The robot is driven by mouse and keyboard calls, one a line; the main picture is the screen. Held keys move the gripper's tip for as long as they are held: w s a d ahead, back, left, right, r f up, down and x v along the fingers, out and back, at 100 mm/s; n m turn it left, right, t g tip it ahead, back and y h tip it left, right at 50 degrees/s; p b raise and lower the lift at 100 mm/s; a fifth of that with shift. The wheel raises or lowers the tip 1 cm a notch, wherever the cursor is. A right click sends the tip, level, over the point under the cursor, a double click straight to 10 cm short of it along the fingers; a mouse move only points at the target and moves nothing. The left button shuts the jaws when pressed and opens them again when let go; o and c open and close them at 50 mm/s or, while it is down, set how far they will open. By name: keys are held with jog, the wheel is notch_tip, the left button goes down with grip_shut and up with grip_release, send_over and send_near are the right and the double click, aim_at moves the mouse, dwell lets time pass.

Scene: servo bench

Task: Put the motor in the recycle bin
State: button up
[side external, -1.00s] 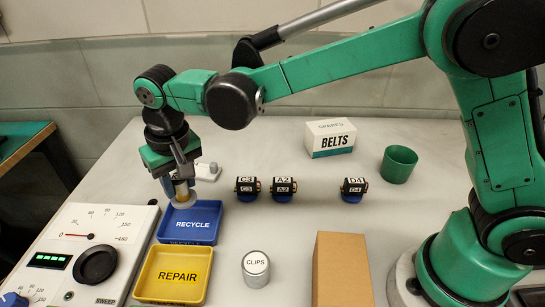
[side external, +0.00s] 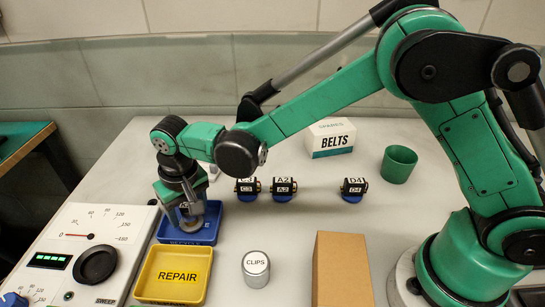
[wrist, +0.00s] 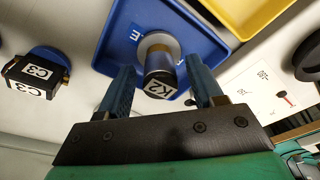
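The motor (wrist: 161,70) is a dark cylinder with a pale round end and a K2 label. In the wrist view it sits between my two fingers, inside the blue recycle bin (wrist: 112,38). A gap shows on each side of the motor, so my gripper (wrist: 162,78) looks open around it. In the side view my gripper (side external: 186,205) is down in the recycle bin (side external: 207,231), and only the pale lower part of the motor (side external: 189,222) shows. The bin's label is mostly covered.
The yellow repair bin (side external: 148,288) stands just in front of the recycle bin. Motors C3 (side external: 247,187), A2 (side external: 283,187) and D4 (side external: 353,188) stand behind right. A clips can (side external: 256,268), cardboard box (side external: 342,275), belts box (side external: 331,138), green cup (side external: 398,167) and meter panel (side external: 85,245) stand around.

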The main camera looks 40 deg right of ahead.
aim_at(197, 227)
jog(key=shift+r, duration=0.1)
notch_tip(197, 227, up, 12)
jog(key=s, duration=0.2)
jog(key=s+d+t, duration=0.1)
jog(key=s+d, duration=0.2)
jog(key=d, duration=0.3)
jog(key=s+d+t, duration=0.2)
jog(key=s+d, duration=0.1)
jog(key=d, duration=0.3)
jog(key=s+d+f+t, duration=0.1)
jog(key=s+d+t, duration=0.1)
jog(key=d, duration=0.4)
jog(key=shift+s+d, duration=0.25)
jog(key=shift+s, duration=0.6)
